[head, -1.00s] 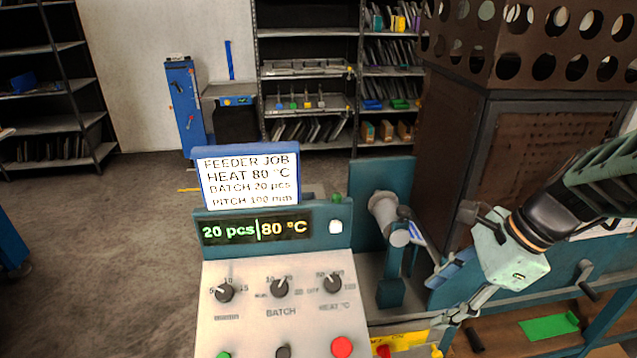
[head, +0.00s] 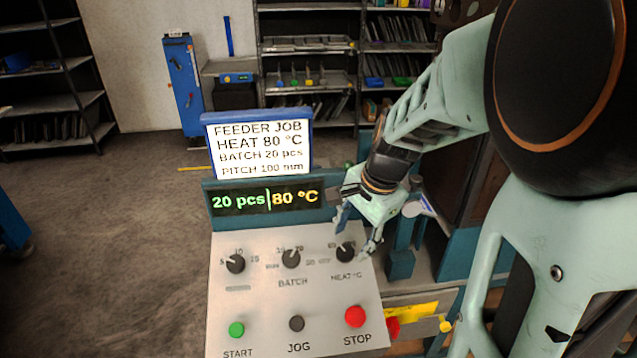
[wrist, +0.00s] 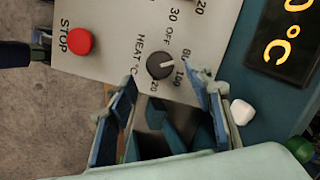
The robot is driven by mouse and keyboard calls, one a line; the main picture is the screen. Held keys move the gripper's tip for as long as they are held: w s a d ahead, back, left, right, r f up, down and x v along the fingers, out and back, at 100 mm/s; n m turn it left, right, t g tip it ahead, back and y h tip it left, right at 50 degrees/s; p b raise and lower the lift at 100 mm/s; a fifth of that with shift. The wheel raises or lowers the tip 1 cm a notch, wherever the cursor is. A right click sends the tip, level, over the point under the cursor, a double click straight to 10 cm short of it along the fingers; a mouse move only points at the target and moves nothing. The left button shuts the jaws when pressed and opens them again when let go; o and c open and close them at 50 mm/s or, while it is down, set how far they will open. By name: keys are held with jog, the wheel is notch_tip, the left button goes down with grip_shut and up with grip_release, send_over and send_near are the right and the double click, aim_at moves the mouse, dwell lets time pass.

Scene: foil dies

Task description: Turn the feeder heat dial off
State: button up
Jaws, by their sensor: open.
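The heat dial (head: 345,253) is a round dark knob at the right end of the dial row on the pale control panel. The wrist view shows the heat dial (wrist: 160,66) with its white pointer turned away from OFF, toward the higher numbers. The display (head: 268,201) reads 20 pcs and 80 °C. Contact is not visible.
The batch dial (head: 291,259) and another dial (head: 235,264) are to the left. Below are a green START button (head: 237,330), a grey JOG button (head: 296,323) and a red STOP button (head: 355,316). A job sign (head: 258,145) stands behind the display.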

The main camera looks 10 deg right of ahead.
aim_at(345, 251)
jog(key=shift+x, duration=2.4)
jog(key=c, duration=1.1)
jog(key=shift+c, duration=0.2)
jog(key=shift+n, duration=0.4)
jog(key=n, duration=0.5)
jog(key=shift+w+n+g+h+b, duration=0.1)
jog(key=shift+n+g+h+b, duration=0.2)
jog(key=shift+h+b, duration=0.1)
jog(key=n, duration=0.5)
jog(key=shift+a+r+h, duration=0.1)
jog(key=shift+a+h, duration=0.05)
jog(key=shift+h, duration=0.25)
jog(key=shift+n, duration=0.3)
